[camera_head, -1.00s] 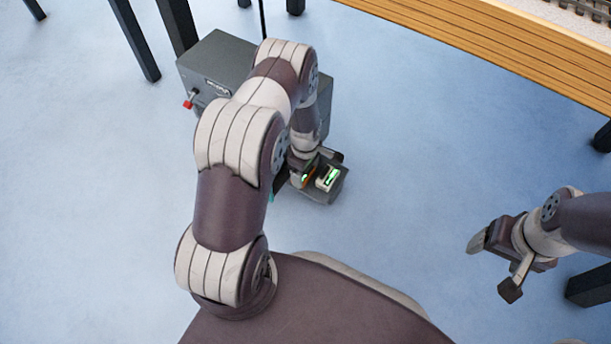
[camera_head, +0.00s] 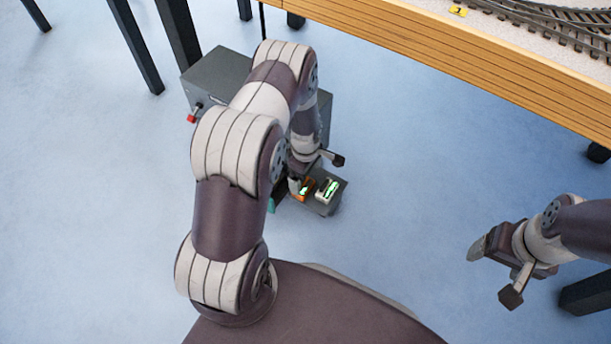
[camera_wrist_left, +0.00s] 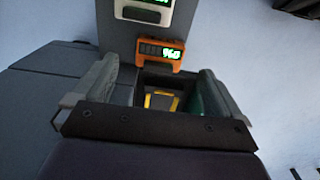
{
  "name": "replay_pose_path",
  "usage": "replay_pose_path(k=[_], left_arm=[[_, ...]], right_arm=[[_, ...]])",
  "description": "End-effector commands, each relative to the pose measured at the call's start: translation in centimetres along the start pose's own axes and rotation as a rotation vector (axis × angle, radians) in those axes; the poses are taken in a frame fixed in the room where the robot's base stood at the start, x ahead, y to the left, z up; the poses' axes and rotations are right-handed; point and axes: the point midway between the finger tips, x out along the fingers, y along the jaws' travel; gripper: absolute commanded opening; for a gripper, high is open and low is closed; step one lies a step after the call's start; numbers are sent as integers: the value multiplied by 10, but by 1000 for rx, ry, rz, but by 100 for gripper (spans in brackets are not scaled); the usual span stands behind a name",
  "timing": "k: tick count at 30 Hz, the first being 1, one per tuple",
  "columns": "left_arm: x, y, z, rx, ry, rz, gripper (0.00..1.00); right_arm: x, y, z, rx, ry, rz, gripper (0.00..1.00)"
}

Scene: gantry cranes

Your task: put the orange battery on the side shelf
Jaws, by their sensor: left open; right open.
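The orange battery (camera_head: 304,188) with a lit green display stands on a small dark grey ledge (camera_head: 325,209) beside a grey box (camera_head: 218,66). I cannot tell whether this ledge is the side shelf. In the left wrist view the orange battery (camera_wrist_left: 161,55) is just beyond my open left gripper (camera_wrist_left: 155,88), apart from its fingers. Between the fingers shows a dark recess with yellow marks (camera_wrist_left: 160,102). In the head view my left gripper (camera_head: 316,172) is close above the ledge, one finger hidden by the arm. My right gripper (camera_head: 492,271) is open and empty over the floor.
A white battery (camera_head: 327,189) with a green display stands right of the orange one. A teal thing (camera_head: 271,204) shows partly beside the ledge. The grey box has a red-tipped lever (camera_head: 192,117). A wooden-edged table (camera_head: 480,65) with tracks is at top right. Blue floor between is clear.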

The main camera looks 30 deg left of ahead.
Motion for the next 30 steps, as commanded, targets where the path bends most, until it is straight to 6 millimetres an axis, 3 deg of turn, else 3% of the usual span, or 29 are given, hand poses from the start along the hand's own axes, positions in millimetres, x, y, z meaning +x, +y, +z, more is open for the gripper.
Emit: replay_pose_path(k=[1, 3, 11, 14, 15, 18, 21, 25, 30], left_arm=[[-25, 0, 0, 0, 0, 1, 99], [-40, 0, 0, 0, 0, 0, 99], [-83, 2, 4, 70, 2, 8, 99], [-146, -1, 23, 365, 15, 36, 99], [-178, -10, 35, 528, 24, 49, 99], [-244, -48, 62, 937, 49, 74, 99], [-281, -91, 82, 1263, 74, 88, 99], [-298, -125, 92, 1482, 92, 94, 99], [-299, -130, 93, 1518, 92, 91, 99]], right_arm=[[-20, 0, -2, 0, 0, 0, 77], [-30, 0, -4, 0, 0, 0, 77], [-43, 0, -5, 0, 0, 0, 77], [-43, 0, -5, 0, 0, 0, 77], [-42, 0, -5, 0, -1, 0, 77], [-42, 0, -5, 0, 0, 0, 77], [-41, 0, -5, 0, 0, 0, 77], [-41, 0, -5, 0, 0, 0, 77], [-42, 0, -5, 0, 0, 0, 77]])
